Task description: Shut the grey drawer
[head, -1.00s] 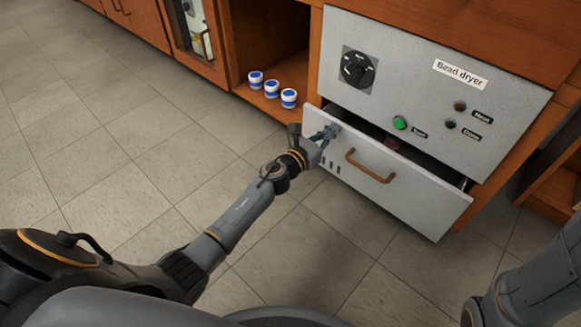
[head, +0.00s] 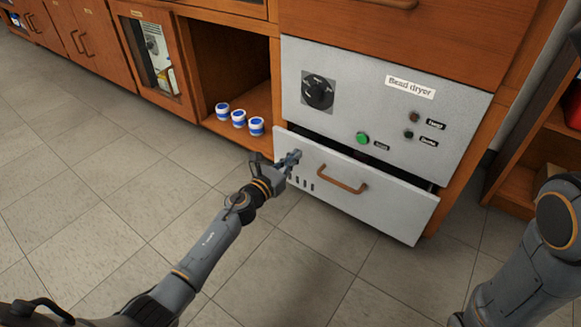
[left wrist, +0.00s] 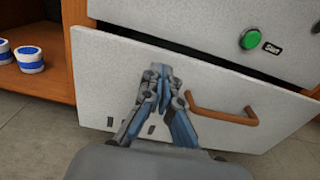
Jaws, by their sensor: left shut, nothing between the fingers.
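The grey drawer (head: 385,205) sits low in the bead dryer and stands partly open, with a dark gap along its top edge. Its brown handle (head: 342,179) is on the front, and it also shows in the left wrist view (left wrist: 222,112). My left gripper (head: 294,156) is shut and empty. Its fingertips are at the drawer front, left of the handle and near the upper left part; in the left wrist view the fingertips (left wrist: 160,78) lie over the front panel. I cannot tell for sure whether they touch it. My right gripper is out of view.
The bead dryer's upper panel (head: 450,115) has a black dial (head: 318,92) and a green button (head: 362,138). Several blue-and-white jars (head: 239,118) stand in the open cubby to the left. The tiled floor (head: 110,200) in front is clear.

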